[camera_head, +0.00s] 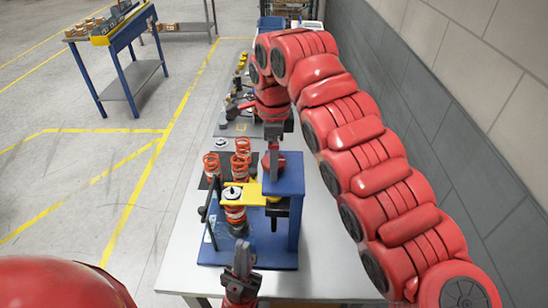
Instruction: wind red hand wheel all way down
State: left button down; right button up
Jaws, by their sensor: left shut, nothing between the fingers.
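The red hand wheel (273,161) sits on top of the blue press fixture (290,184) on the table. My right gripper (274,143) points down just above the wheel. Its fingers are small and dark here, so I cannot tell whether they touch the wheel. The fixture's yellow plate (250,197) reaches left over an orange-red spring (235,214) with a pale round cap (232,192) on top. My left gripper (242,248) is shut and empty, pointing up in front of the fixture near the table's front edge.
Several loose orange springs (242,147) stand behind the fixture on the left of the pale table (180,258). More parts stand in a row farther back. A wall (440,110) runs along the right. A blue workbench (128,78) stands at the far left.

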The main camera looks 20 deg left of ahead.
jog(key=n, duration=0.5)
jog(key=shift+r+p, duration=0.1)
jog(key=shift+p, duration=0.25)
jog(key=n, duration=0.5)
jog(key=c, duration=1.3)
jog(key=shift+f+m+b, duration=0.35)
jog(key=shift+m+b, duration=0.4)
jog(key=shift+m, duration=0.05)
jog(key=shift+c, duration=0.2)
jog(key=m, duration=0.2)
jog(key=shift+r+m, duration=0.25)
jog(key=shift+m, duration=0.05)
jog(key=m, duration=0.4)
jog(key=shift+m, duration=0.4)
jog(key=m, duration=0.3)
jog(key=shift+m, duration=0.3)
jog(key=m, duration=0.4)
